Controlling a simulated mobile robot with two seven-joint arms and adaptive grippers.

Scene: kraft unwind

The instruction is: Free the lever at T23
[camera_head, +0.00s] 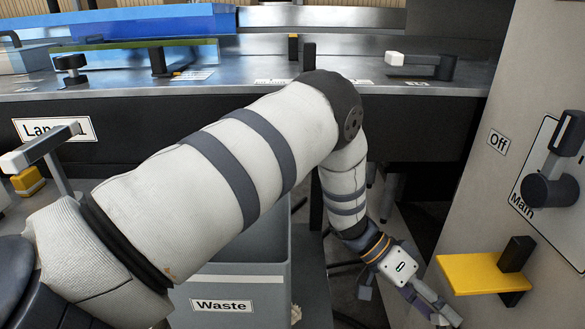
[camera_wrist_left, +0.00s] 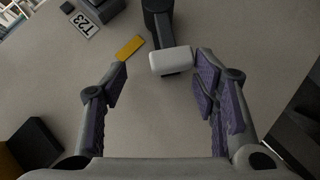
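The lever shows in the left wrist view, with a white block-shaped handle (camera_wrist_left: 171,60) on a black arm (camera_wrist_left: 158,22). The label T23 (camera_wrist_left: 83,24) is on the beige panel up and left of the handle. A yellow bar (camera_wrist_left: 130,47) lies left of the handle, close to it. My left gripper (camera_wrist_left: 162,76) is open and empty. The handle is just ahead of the gap between its fingertips, and I cannot tell whether either finger touches it. In the head view my left gripper (camera_head: 432,303) is low, beside the beige cabinet, and the lever does not show. My right gripper is not in view.
The beige cabinet (camera_head: 455,225) bears a Main switch (camera_head: 552,190), an Off label (camera_head: 498,141) and a yellow plate (camera_head: 485,274) with a black block. A grey Waste bin (camera_head: 248,272) stands under my left arm. A steel bench (camera_head: 250,75) runs behind.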

